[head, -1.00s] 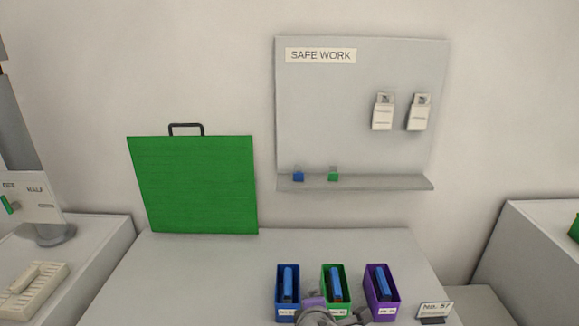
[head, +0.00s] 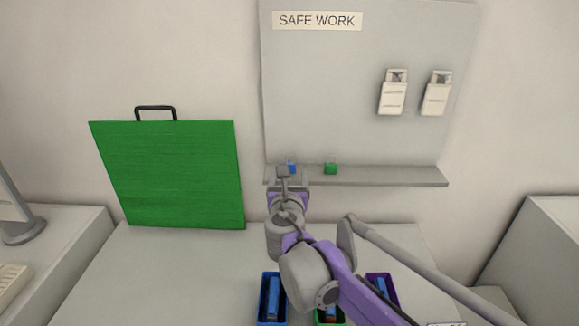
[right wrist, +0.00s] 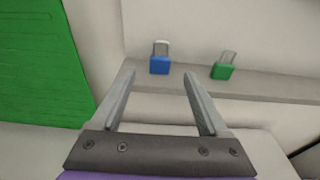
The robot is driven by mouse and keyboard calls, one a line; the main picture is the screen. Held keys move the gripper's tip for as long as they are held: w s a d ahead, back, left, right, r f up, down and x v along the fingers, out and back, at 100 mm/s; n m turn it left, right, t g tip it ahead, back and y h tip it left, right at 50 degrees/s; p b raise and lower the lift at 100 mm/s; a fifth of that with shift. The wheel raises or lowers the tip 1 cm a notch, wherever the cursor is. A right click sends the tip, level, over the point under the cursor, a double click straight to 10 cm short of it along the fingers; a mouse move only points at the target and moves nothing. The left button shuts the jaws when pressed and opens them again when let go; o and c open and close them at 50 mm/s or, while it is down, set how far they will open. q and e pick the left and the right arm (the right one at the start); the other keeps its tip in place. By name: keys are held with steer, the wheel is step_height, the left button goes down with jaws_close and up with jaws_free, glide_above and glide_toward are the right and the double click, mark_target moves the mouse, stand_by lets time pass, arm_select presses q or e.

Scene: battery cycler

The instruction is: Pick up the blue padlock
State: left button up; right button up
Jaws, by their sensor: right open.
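The blue padlock (head: 292,167) stands on the narrow grey shelf (head: 395,176) under the SAFE WORK board, partly hidden behind my right gripper in the head view. In the right wrist view the blue padlock (right wrist: 160,62) is upright with a grey shackle, ahead of the fingers and between their lines. My right gripper (head: 285,176) is open and empty, its fingertips (right wrist: 158,82) short of the padlock and apart from it. A green padlock (head: 331,169) stands on the shelf to the right; it also shows in the right wrist view (right wrist: 223,70). My left gripper is out of view.
A green panel with a black handle (head: 170,175) stands on the left of the table (head: 180,270). Blue (head: 262,308) and purple (head: 394,292) bins, with a green one between, stand below my right arm. Two white tag holders (head: 393,95) hang on the board.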

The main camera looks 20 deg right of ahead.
mark_target(290, 166)
steer(key=x, duration=0.5)
steer(key=shift+w+d+f, duration=0.1)
steer(key=shift+w, duration=0.25)
steer(key=shift+s, duration=0.1)
steer(key=shift+c, duration=0.4)
jaws_close()
